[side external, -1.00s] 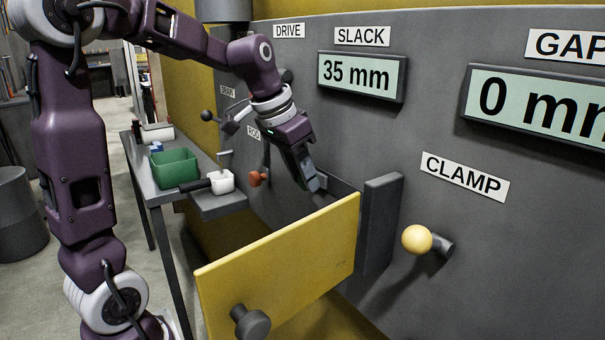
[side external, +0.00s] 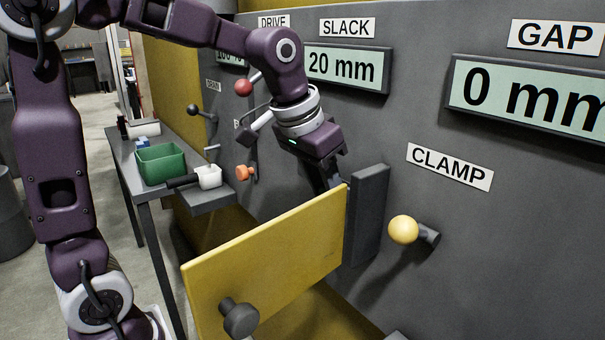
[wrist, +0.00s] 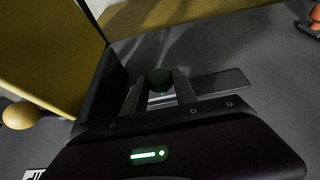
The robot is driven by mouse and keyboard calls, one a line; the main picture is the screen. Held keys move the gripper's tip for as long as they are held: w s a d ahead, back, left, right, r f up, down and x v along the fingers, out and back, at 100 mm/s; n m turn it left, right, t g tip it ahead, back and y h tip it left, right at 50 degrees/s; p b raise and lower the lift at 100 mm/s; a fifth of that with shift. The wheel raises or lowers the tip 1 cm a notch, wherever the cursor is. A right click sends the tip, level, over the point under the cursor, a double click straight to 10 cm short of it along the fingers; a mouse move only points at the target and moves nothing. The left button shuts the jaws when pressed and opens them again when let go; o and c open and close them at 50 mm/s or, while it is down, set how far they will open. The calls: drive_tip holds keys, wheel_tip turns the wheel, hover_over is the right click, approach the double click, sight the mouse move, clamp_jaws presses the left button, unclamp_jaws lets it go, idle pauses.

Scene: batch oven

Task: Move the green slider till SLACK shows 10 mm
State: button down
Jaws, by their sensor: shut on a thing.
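The SLACK display (side external: 343,66) reads 20 mm in the side view. My gripper (side external: 328,182) is low against the grey panel, its fingertips partly hidden behind the yellow plate. In the wrist view my gripper (wrist: 158,88) is shut on the dark green knob of the slider (wrist: 159,78), which sits between the two fingers. A grey strip lies behind the knob there. The slider is hidden in the side view.
The yellow plate (side external: 265,255) with a dark knob stands in front of my fingers. A dark upright block (side external: 368,215) is just right of them. The yellow CLAMP ball (side external: 403,230) is farther right. A green bin (side external: 162,166) stands on the side table.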

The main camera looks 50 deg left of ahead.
drive_tip(key=shift+d, duration=1.05)
drive_tip(key=c, duration=1)
unclamp_jaws()
drive_tip(key=v, duration=0.7)
drive_tip(key=shift+r, duration=0.1)
drive_tip(key=shift+s, duration=0.1)
